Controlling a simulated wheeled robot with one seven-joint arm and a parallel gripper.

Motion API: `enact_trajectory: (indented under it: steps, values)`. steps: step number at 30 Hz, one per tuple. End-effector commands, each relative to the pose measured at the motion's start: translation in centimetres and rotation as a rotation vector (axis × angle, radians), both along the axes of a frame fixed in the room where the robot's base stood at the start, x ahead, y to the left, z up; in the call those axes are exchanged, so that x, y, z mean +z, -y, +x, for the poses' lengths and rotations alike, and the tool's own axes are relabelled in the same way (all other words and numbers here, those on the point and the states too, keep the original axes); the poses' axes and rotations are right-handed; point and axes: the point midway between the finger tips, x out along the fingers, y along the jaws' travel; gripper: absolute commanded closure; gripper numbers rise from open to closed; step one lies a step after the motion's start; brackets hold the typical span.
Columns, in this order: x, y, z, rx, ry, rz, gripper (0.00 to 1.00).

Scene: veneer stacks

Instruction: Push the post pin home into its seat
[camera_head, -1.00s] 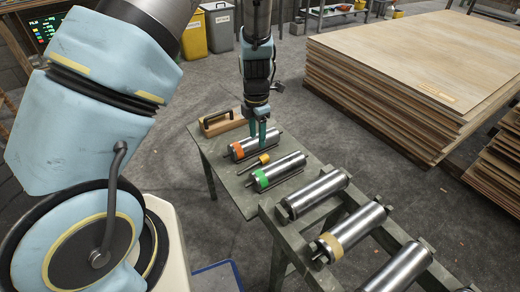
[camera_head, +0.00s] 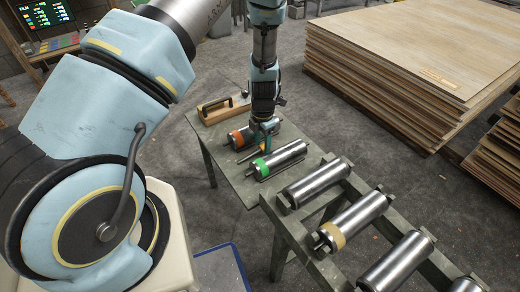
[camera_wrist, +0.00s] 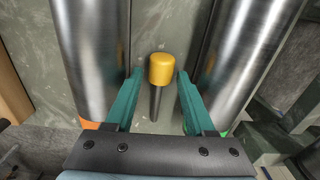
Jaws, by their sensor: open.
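A yellow-headed piece with a dark shaft (camera_wrist: 160,69) lies on the grey-green table (camera_head: 225,167), between a roller with an orange band (camera_head: 238,137) and a roller with a green band (camera_head: 281,157). In the wrist view the yellow head is between my gripper's (camera_wrist: 160,78) two teal fingers, with a gap on each side. My gripper is open and not holding it. In the head view my gripper (camera_head: 265,139) is low between the two rollers and largely hides the yellow head. I cannot tell which thing is the post pin, and no seat is clearly visible.
Both rollers stand close beside the fingers. A wooden block with a dark handle (camera_head: 222,108) is at the table's back. A rack with several metal rollers (camera_head: 316,184) is at the front right. Veneer stacks (camera_head: 400,50) stand behind on the right.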

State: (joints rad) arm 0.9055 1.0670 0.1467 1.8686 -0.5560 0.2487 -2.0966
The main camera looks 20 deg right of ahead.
Motion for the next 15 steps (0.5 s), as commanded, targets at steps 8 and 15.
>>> enact_trajectory:
  steps: [8,15]
  values:
    - [-1.05,0.03,-0.01,0.0,0.0,-0.001,0.46]
    - [-1.03,0.02,-0.01,0.0,0.0,-0.001,0.64]
